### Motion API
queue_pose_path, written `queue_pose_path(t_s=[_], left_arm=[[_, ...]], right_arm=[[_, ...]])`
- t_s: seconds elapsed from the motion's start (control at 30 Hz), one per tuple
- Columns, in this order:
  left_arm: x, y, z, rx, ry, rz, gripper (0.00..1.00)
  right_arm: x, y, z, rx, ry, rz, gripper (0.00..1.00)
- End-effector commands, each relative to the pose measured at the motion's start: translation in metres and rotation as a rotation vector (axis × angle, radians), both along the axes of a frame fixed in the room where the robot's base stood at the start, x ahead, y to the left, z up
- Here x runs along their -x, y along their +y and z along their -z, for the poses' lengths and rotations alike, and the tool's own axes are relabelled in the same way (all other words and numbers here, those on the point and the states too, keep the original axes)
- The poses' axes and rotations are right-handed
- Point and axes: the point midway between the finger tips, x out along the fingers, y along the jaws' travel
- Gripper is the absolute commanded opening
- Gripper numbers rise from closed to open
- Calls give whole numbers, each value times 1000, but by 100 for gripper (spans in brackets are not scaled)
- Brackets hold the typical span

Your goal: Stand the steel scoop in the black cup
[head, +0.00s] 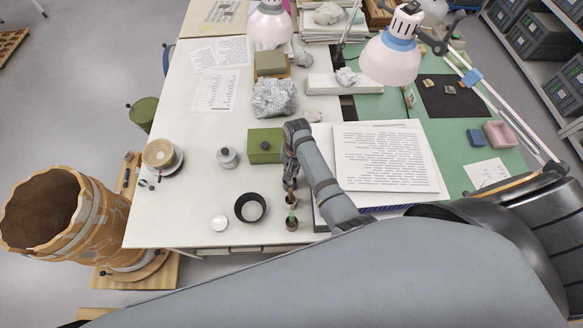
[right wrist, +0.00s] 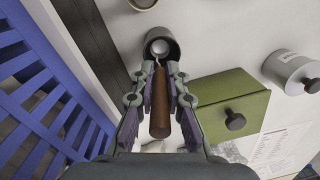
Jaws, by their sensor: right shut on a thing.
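My right gripper (right wrist: 160,95) is shut on the brown handle of the steel scoop (right wrist: 158,118). The scoop's shiny metal end points away from the gripper, at the mouth of a small dark cup (right wrist: 148,50). I cannot tell whether that end is inside the cup or just above it. In the head view, my right gripper (head: 290,186) is near the table's front, right of a wide black round vessel (head: 239,211). My left gripper is not in view.
A green box (right wrist: 228,104) with a dark knob and a lidded grey canister (right wrist: 293,72) stand close by. A blue slatted rack (right wrist: 45,90) is on the other side. The left front table is mostly clear.

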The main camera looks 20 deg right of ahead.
Motion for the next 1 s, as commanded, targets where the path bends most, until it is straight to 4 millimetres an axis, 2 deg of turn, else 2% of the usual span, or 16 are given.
queue_pose_path(t_s=[0.13,0.47,0.5,0.67,1.0], left_arm=[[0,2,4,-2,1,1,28],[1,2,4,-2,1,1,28],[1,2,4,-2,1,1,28],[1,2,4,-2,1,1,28],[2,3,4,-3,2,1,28]], right_arm=[[-1,0,6,0,-2,0,0],[-1,0,7,0,-1,0,0],[-1,0,7,0,-1,0,19],[0,0,7,0,-1,0,40],[-1,0,3,0,-2,0,40]])
